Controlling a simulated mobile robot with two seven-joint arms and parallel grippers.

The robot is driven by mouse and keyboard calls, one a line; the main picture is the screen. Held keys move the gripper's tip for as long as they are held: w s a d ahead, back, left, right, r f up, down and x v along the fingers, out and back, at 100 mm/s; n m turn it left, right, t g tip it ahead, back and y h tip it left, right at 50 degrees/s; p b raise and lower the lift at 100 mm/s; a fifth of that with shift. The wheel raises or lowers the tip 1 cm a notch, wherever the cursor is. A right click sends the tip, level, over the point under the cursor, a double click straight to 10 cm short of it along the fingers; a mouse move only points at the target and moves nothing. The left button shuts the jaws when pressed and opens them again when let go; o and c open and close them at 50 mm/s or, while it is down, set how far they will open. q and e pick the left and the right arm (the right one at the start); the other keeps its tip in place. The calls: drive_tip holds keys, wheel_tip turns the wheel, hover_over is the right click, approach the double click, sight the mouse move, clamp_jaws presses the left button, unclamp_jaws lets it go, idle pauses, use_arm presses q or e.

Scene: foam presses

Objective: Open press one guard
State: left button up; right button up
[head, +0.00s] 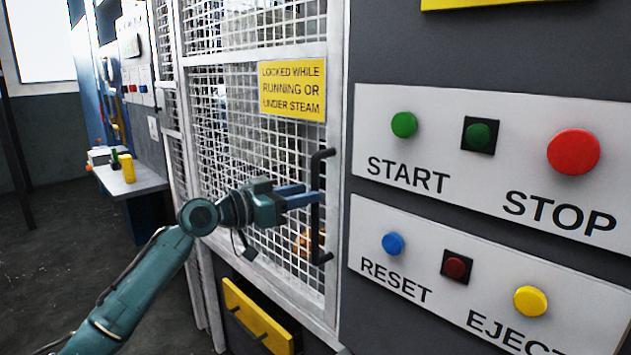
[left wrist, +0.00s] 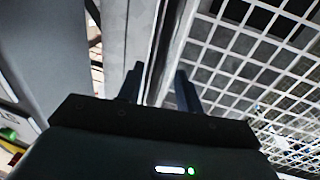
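The press guard is a white-framed wire mesh door (head: 333,110) in the middle of the head view, and it looks closed beside the grey control panel. A black vertical bar handle (head: 316,215) is on its right frame. My left gripper (head: 304,196) reaches in from the left, with its blue fingertips at the middle of the handle. In the left wrist view the fingers (left wrist: 158,82) are apart, with a dark upright strip, apparently the handle, between them. Whether they touch it is hard to tell. My right gripper is not in view.
A yellow sign (head: 292,89) on the guard reads "LOCKED WHILE RUNNING OR UNDER STEAM". Right of the guard are START (head: 404,125), STOP (head: 573,152), RESET (head: 393,243) and EJECT (head: 530,301) buttons. A yellow drawer-like panel (head: 256,318) lies below. Open floor (head: 60,260) is at left.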

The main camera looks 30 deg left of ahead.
use_arm(q)
drive_tip(key=shift+p+x, duration=0.4)
drive_tip(key=shift+x, duration=1.55)
drive_tip(key=shift+s, duration=0.1)
drive_tip(key=shift+c, duration=0.5)
clamp_jaws()
